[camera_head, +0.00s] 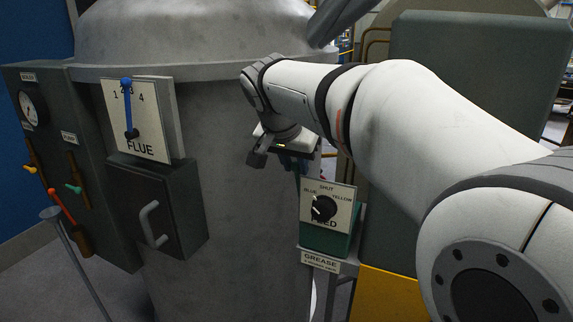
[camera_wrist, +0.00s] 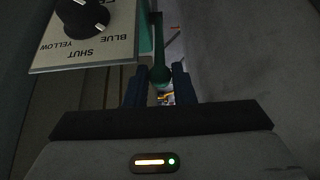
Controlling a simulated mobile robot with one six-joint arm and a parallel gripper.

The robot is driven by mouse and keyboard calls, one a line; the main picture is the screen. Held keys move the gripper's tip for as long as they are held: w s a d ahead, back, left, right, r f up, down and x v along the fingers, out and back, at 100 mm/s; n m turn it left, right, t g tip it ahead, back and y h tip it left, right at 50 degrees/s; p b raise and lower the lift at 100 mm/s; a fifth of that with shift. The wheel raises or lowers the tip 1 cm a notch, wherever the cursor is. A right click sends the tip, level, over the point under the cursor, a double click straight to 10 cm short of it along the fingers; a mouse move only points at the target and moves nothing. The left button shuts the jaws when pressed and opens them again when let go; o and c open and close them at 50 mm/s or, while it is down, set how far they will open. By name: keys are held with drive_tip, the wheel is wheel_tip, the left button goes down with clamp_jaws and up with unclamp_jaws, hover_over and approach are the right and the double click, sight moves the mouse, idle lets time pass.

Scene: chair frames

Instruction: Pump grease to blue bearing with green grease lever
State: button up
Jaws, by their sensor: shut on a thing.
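In the wrist view the green grease lever (camera_wrist: 160,73), a thin bar with a rounded end, stands between the two blue fingers of my gripper (camera_wrist: 159,82). My gripper is shut on this lever. In the head view my gripper (camera_head: 292,162) is just above and behind the feed dial plate, and the lever is mostly hidden there. The black feed knob (camera_head: 324,207) has its white mark toward BLUE; the knob also shows upside down in the wrist view (camera_wrist: 82,14). The green grease box (camera_head: 338,243) sits below the plate, above a GREASE label (camera_head: 320,261). I cannot make out the blue bearing.
A large grey tank (camera_head: 240,220) stands close behind my gripper. A FLUE plate (camera_head: 140,140) with a blue pointer and a dark handled box (camera_head: 165,215) are to the left. Further left is a panel (camera_head: 50,120) with a gauge and small coloured levers.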

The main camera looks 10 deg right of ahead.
drive_tip(key=shift+w+d+r+p, duration=0.2)
drive_tip(key=shift+w+d, duration=0.2)
drive_tip(key=shift+w, duration=0.15)
drive_tip(key=shift+w+d+r+p, duration=0.15)
drive_tip(key=shift+w+d+r, duration=0.05)
drive_tip(key=shift+w+d, duration=0.25)
drive_tip(key=shift+a, duration=0.1)
drive_tip(key=shift+s+a+f, duration=0.1)
drive_tip(key=shift+f, duration=0.1)
drive_tip(key=s+a+f+b, duration=0.2)
drive_tip(key=s+a+b, duration=0.1)
drive_tip(key=s+b, duration=0.1)
drive_tip(key=shift+s+a, duration=0.15)
drive_tip(key=shift+s, duration=0.15)
drive_tip(key=shift+f, duration=0.1)
